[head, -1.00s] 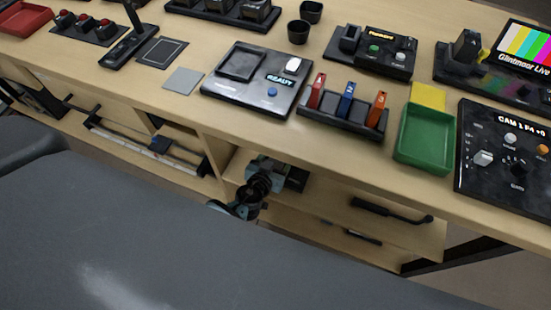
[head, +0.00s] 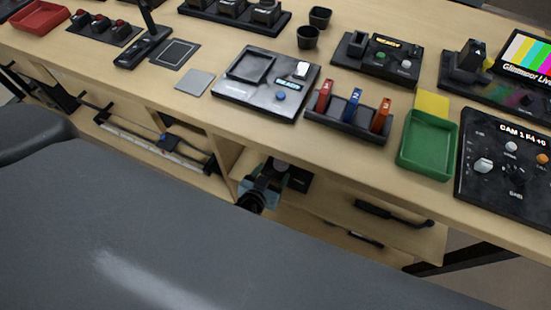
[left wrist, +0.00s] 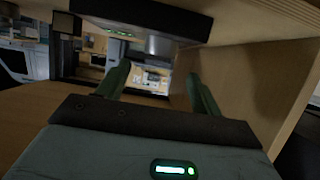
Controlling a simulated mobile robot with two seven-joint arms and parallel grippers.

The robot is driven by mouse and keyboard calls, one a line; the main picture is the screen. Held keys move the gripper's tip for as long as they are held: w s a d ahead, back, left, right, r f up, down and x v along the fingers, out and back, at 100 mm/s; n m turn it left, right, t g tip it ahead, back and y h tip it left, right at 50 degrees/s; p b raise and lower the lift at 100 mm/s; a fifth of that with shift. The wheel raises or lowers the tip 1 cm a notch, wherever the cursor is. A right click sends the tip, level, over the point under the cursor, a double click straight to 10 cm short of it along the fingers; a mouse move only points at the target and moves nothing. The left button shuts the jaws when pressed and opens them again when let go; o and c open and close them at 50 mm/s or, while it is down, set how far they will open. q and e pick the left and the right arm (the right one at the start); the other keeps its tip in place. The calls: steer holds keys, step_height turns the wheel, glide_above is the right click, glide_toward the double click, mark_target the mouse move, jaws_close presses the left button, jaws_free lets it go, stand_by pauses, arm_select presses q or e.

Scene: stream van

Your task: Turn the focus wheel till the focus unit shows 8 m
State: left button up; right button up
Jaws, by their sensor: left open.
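My left gripper (head: 268,180) is at the open shelf below the counter, at the mouth of a compartment. In the left wrist view its two green fingers (left wrist: 162,85) stand apart with nothing between them. A dark box (left wrist: 150,12) with small green lit marks shows at the top of that view; it looks like the focus unit, but its reading is too small to tell. A grey round knob (left wrist: 160,45), likely the focus wheel, is below the box, ahead of the fingers and apart from them. In the head view a dark box (head: 299,179) shows beside the gripper. My right gripper is not in view.
A wooden side wall (left wrist: 250,90) stands close at the right in the left wrist view. Above, the counter holds a READY unit (head: 265,85), a rack of coloured tabs (head: 345,124), a green tray (head: 427,145) and a camera panel (head: 505,155). A drawer handle (head: 392,213) is right of the compartment.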

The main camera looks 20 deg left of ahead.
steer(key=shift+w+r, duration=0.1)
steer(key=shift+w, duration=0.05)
arm_select(q)
steer(key=s+a+r+g+p, duration=0.1)
steer(key=s+r+p, duration=0.2)
steer(key=s, duration=0.6)
steer(key=s+a+r+m+g+h+p, duration=0.1)
steer(key=s+r+g+p, duration=0.1)
steer(key=s, duration=0.8)
steer(key=s+a+r+g+p, duration=0.1)
steer(key=s+r+p, duration=0.2)
steer(key=s, duration=0.6)
steer(key=shift+s+a+r+m+g+h+p, duration=0.3)
steer(key=shift+s+a+r+g+p, duration=0.1)
steer(key=shift+r, duration=0.55)
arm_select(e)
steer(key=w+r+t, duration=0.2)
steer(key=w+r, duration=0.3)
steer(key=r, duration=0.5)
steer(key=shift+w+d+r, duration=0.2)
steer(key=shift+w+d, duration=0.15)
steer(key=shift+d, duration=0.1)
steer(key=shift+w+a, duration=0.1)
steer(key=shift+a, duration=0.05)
arm_select(q)
steer(key=shift+a, duration=0.1)
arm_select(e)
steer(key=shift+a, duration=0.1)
